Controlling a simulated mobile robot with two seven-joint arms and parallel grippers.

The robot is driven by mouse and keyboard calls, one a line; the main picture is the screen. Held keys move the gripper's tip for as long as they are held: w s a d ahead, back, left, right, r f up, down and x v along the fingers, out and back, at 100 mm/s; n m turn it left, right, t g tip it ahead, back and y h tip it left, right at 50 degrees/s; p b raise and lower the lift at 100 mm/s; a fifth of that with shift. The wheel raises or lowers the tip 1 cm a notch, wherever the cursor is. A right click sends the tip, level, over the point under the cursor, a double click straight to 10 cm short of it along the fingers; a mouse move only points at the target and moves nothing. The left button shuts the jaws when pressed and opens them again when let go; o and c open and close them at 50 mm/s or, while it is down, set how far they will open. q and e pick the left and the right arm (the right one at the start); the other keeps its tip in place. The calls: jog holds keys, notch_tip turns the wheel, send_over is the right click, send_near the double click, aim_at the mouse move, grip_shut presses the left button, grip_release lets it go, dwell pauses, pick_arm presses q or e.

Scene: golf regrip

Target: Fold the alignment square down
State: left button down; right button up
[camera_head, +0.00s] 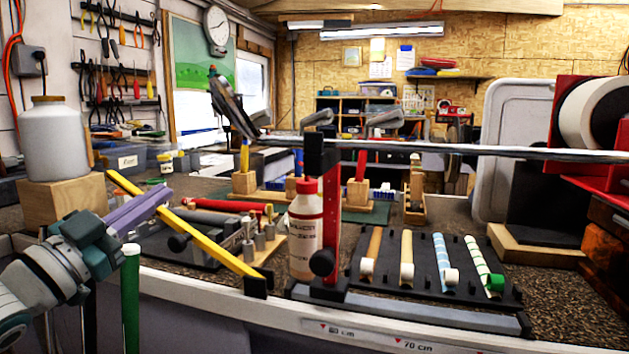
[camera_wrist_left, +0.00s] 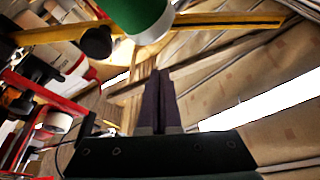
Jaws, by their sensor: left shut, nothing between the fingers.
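A yellow bar (camera_head: 207,238), which I take for the alignment square, slants from upper left down to a black foot (camera_head: 256,287) at the bench's front edge. A black knob (camera_head: 179,243) sits beside it. My left gripper (camera_head: 165,194) has purple fingers, shut and empty, overlapping the bar's upper part in the head view. In the left wrist view the shut fingers (camera_wrist_left: 160,75) point toward the yellow bar (camera_wrist_left: 225,19), which crosses above their tips with a visible gap. I cannot tell whether they touch. My right gripper is out of view.
A green post (camera_head: 131,300) with a white cap stands near my left wrist; its green end (camera_wrist_left: 140,10) hangs close in the wrist view. A red-capped bottle (camera_head: 304,240), red stand (camera_head: 331,215) and grip tray (camera_head: 405,280) are right of the bar. A horizontal shaft (camera_head: 470,150) runs above.

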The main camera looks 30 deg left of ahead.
pick_arm(q)
jog(key=a+v, duration=0.1)
jog(key=v, duration=0.7)
jog(key=d+r+n+g+y+p, duration=0.35)
jog(key=r+g+p, duration=0.35)
jog(key=p, duration=0.6)
jog(key=shift+m, duration=0.35)
jog(key=shift+w+a+f+b, duration=0.35)
jog(key=shift+w+a+f, duration=0.35)
jog(key=shift+w+f, duration=0.6)
jog(key=shift+w+a+f+b, duration=0.3)
jog(key=shift+w+a+f, duration=0.5)
jog(key=shift+w, duration=0.8)
jog(key=shift+w+a+f+b, duration=0.35)
jog(key=shift+w+a+f, duration=0.2)
jog(key=shift+w+f, duration=0.75)
jog(key=shift+w+r, duration=0.15)
jog(key=shift+r, duration=0.05)
